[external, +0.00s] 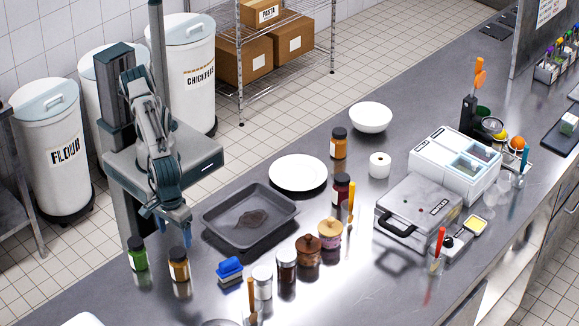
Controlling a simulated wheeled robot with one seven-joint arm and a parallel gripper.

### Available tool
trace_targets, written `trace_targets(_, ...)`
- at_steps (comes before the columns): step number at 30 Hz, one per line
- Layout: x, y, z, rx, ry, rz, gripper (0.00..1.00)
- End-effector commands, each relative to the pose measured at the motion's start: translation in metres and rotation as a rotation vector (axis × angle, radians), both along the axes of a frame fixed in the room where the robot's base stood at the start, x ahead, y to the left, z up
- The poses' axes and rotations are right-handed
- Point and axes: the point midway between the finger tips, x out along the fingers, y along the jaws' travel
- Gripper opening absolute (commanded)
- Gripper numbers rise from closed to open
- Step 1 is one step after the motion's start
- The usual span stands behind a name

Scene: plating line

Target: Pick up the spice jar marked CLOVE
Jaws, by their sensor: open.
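My gripper (174,228) is open, pointing down over the counter's left edge. It is above and just behind the green and orange-brown jars, apart from both. Nothing shows between its fingers.
A baking tray (208,217) with a dark piece in it lies right of my gripper. Beyond are a white plate (290,166) and bowl (370,122). A blue sponge (230,270), glass jars and wooden-lidded pots line the front. A sandwich press (405,208) stands right.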

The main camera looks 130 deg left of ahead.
Motion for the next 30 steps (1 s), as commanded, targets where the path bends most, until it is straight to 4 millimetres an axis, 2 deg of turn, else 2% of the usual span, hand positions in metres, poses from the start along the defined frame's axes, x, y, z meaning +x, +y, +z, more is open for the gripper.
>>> trace_targets(3,-0.001,0.0,-0.026,0.002,0.004,-0.001,0.77)
trace_targets(7,0.0,0.0,-0.046,0.001,0.003,-0.002,0.77)
trace_targets(14,0.001,-0.001,-0.062,0.0,0.001,-0.002,0.77)
trace_targets(24,0.008,-0.006,-0.105,-0.001,0.001,-0.002,0.77)
trace_targets(30,0.007,-0.006,-0.109,-0.001,0.0,-0.002,0.77)
